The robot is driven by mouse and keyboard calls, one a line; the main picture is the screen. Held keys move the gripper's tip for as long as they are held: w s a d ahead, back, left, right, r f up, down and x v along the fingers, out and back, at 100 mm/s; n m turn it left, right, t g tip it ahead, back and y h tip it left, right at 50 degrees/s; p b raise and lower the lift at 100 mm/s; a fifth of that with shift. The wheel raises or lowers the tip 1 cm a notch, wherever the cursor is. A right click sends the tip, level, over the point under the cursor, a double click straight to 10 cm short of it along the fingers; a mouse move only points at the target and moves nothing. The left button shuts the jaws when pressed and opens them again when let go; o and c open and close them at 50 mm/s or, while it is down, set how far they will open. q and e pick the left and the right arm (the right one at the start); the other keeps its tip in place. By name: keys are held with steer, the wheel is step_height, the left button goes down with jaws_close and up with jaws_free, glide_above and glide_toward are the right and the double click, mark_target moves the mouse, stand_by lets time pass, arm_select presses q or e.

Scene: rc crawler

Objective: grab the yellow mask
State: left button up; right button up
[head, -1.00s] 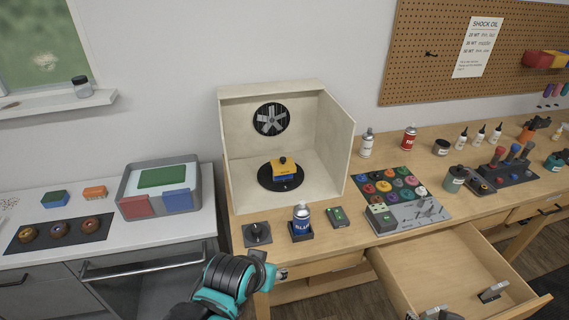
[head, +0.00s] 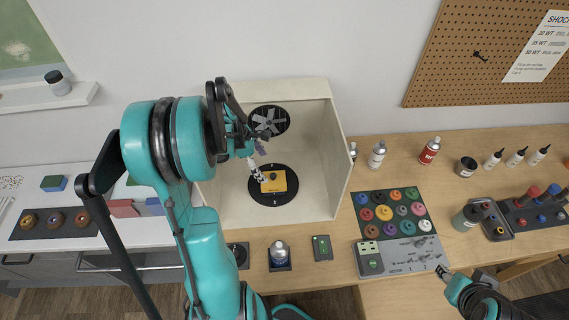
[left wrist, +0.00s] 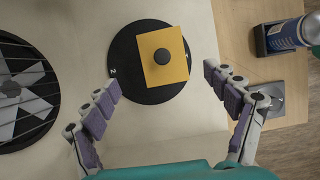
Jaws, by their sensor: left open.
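The yellow mask (head: 273,182) is a flat yellow square with a dark knob on top. It rests on a round black turntable (head: 288,197) inside the open-fronted pale booth. It also shows in the left wrist view (left wrist: 162,57). My left gripper (head: 260,153) is inside the booth, above and beside the mask. In the left wrist view its two fingers are spread wide, with the mask ahead between them and nothing held. My right gripper (head: 446,272) is low at the right, near the grey control panel; its fingers are too small to read.
The pale booth (head: 343,165) has side walls and a fan (head: 268,122) at its back. In front stand a blue-labelled can (head: 279,253) and a green device (head: 322,247). To the right are a color-pot tray (head: 427,222), bottles and a red spray can (head: 430,151).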

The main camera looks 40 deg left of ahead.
mark_target(271, 178)
arm_select(q)
steer(key=b+x, duration=0.1)
steer(key=x, duration=0.6)
steer(key=shift+s+d+f, duration=0.15)
steer(key=shift+d+f, duration=0.05)
steer(key=shift+f, duration=0.05)
steer(key=c, duration=1.1)
